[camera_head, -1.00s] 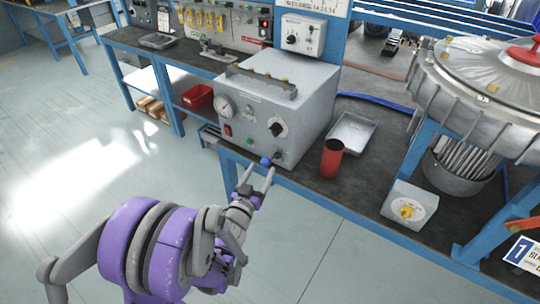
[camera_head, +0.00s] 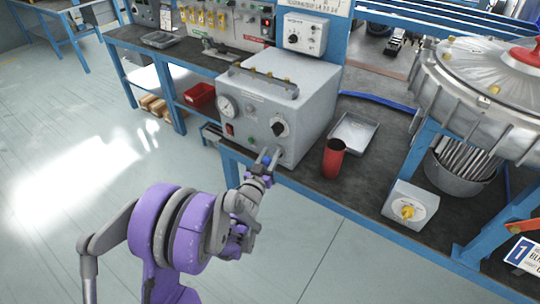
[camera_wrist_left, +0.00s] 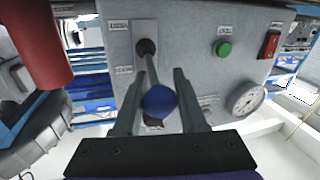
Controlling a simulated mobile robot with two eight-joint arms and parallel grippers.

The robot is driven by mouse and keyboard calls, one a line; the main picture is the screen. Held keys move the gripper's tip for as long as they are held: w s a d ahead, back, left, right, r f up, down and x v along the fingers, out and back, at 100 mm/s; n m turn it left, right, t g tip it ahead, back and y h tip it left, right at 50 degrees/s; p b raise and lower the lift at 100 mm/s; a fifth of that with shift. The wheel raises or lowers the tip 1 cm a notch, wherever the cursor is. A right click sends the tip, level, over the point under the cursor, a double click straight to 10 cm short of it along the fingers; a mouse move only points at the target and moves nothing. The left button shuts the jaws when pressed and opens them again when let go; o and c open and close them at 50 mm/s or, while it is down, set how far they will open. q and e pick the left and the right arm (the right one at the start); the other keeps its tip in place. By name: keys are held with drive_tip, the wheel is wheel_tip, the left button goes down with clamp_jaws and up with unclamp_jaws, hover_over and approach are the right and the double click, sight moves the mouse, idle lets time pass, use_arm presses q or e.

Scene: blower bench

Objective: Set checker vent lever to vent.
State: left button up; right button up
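The checker (camera_head: 276,98) is a grey box on the bench, with a gauge, a black dial and a vent lever on its front. In the left wrist view the lever (camera_wrist_left: 152,68) has a grey rod running from a dark pivot to a blue ball knob (camera_wrist_left: 159,101). My left gripper (camera_head: 268,158) is at the lower right of the checker's front. In the left wrist view its fingers (camera_wrist_left: 158,78) stand on either side of the knob, with narrow gaps; it looks open. The small labels around the lever are not readable. My right gripper is not in view.
A red cylinder (camera_head: 333,158) stands on the bench just right of the checker, close to my left gripper. A metal tray (camera_head: 353,132) lies behind it. A grey box with a yellow knob (camera_head: 409,208) is farther right. The floor left of the bench is clear.

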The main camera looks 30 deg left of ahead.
use_arm(q)
clamp_jaws()
idle(1.0)
